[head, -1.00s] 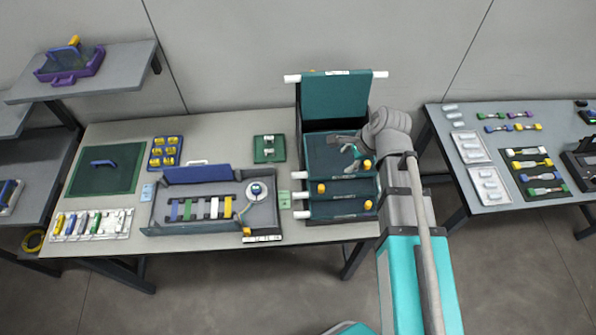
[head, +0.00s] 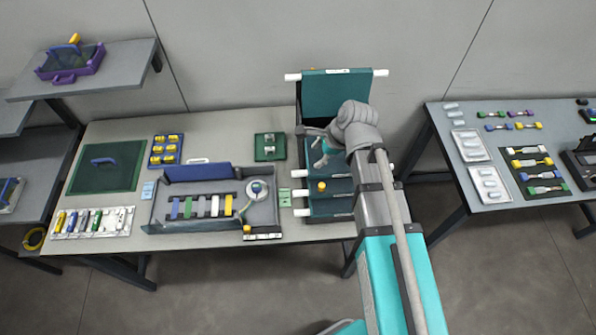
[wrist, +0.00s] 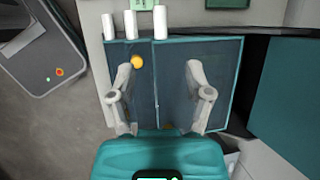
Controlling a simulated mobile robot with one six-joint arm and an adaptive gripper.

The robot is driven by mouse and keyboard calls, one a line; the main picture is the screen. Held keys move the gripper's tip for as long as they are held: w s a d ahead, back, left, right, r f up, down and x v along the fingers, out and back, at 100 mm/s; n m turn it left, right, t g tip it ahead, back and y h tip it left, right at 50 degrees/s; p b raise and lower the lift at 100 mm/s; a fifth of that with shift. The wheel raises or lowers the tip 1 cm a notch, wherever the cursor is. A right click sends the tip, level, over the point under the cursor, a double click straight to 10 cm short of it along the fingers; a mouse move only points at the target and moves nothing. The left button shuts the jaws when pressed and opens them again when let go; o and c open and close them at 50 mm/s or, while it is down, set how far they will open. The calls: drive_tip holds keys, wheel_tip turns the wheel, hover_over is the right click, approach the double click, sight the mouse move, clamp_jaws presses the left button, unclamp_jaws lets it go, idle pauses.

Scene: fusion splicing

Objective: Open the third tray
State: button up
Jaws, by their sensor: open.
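The tray stack stands at the right end of the main table. A teal tray panel (head: 335,97) is raised upright at its back; I cannot tell whether it is one panel or more. Lower teal trays (head: 330,204) lie flat in steps, with white handle ends (head: 302,212) on the left and a yellow knob (head: 321,186). My gripper (head: 320,147) is over the flat trays, empty. In the wrist view my gripper (wrist: 164,72) has its fingers spread above two tray surfaces (wrist: 172,85), the left finger beside a yellow knob (wrist: 138,61). My arm hides the trays' right side.
A grey workstation tray (head: 212,188) with a blue lid edge stands left of the stack, close to the white handles. A green block plate (head: 270,147) lies behind it. A side table (head: 490,190) with parts stands right, across a gap.

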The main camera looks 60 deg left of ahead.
sight(297, 173)
drive_tip(key=shift+b+x, duration=6)
drive_tip(key=shift+x, duration=0.7)
clamp_jaws()
